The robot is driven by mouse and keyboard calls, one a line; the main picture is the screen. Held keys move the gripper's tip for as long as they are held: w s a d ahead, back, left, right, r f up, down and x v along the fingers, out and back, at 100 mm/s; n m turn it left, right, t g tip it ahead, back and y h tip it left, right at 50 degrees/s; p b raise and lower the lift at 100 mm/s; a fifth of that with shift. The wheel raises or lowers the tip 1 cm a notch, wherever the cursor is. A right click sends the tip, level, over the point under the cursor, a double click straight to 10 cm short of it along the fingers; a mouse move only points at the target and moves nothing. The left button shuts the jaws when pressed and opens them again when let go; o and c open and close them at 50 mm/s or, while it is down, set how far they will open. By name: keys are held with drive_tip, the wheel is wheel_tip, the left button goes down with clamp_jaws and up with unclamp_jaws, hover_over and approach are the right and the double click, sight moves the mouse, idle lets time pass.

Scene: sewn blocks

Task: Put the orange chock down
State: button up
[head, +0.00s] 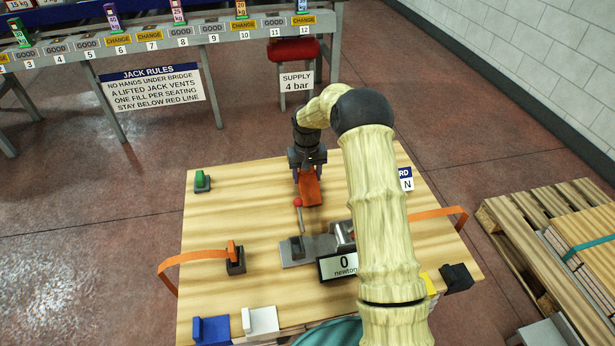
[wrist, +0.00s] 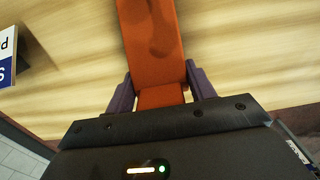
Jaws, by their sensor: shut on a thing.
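The orange chock (head: 310,187) is at the far middle part of the wooden table (head: 230,215) in the head view. My gripper (head: 308,172) is shut on it from above, and my arm reaches over the table from the front. In the wrist view the chock (wrist: 152,40) runs away between the two purple fingers of my gripper (wrist: 160,92), with wood grain around it. I cannot tell whether its underside touches the tabletop.
A red-knobbed lever (head: 299,204) stands just in front of the chock, by a metal device with a newton display (head: 343,265). A green-topped piece (head: 202,181) sits at the far left. Blue (head: 211,330) and white (head: 260,322) blocks lie at the front.

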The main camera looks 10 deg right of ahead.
drive_tip(key=shift+f, duration=0.25)
drive_tip(key=o, duration=1.3)
wheel_tip(320, 180, up, 12)
drive_tip(key=shift+r+p, duration=0.1)
drive_tip(key=shift+p, duration=0.8)
